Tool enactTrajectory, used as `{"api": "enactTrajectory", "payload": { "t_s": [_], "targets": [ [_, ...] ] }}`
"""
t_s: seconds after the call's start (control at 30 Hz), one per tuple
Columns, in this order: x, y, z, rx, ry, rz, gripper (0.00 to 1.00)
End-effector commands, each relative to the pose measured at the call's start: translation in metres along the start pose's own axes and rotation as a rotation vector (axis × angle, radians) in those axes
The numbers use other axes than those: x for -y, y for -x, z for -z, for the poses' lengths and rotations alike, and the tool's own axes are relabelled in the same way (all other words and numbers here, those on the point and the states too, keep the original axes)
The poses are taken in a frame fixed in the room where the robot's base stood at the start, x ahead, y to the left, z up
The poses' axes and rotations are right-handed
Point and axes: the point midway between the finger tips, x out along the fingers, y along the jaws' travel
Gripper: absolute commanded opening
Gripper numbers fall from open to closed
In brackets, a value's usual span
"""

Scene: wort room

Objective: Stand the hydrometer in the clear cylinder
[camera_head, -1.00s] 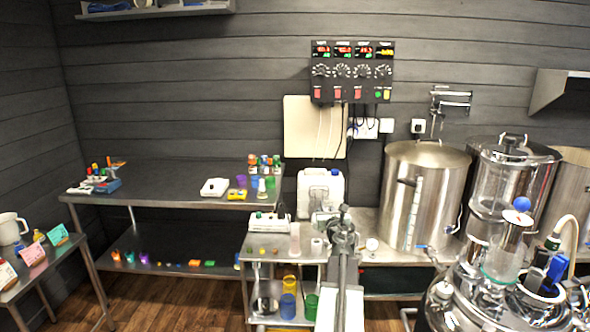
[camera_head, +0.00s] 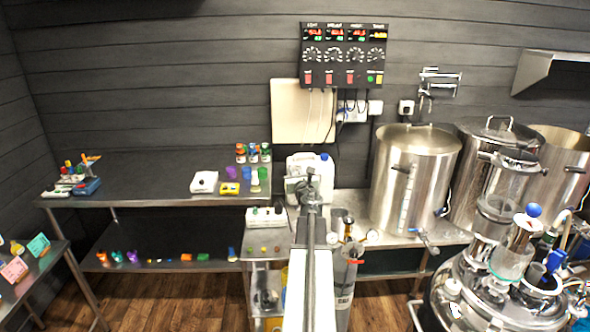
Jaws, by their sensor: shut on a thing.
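My gripper (camera_head: 310,190) is at the far end of my outstretched arm, in front of the white jug. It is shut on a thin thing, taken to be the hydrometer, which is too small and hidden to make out. The clear cylinder cannot be made out now. A pale upright cylinder stood right of the white device earlier, and my arm now covers that spot on the low steel stand.
A white device (camera_head: 265,217) stands on the low stand left of my arm. The white jug (camera_head: 325,172) is behind my gripper. A grey gas cylinder (camera_head: 345,288) and steel kettles (camera_head: 413,180) are to the right. The upper left bench (camera_head: 150,170) has free room.

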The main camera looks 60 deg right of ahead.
Motion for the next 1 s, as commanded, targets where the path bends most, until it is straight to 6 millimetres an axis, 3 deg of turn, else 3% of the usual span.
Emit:
{"api": "enactTrajectory", "payload": {
  "t_s": [1.0],
  "targets": [
    [0.004,0.001,0.086,0.000,0.000,0.004,0.00]
  ]
}}
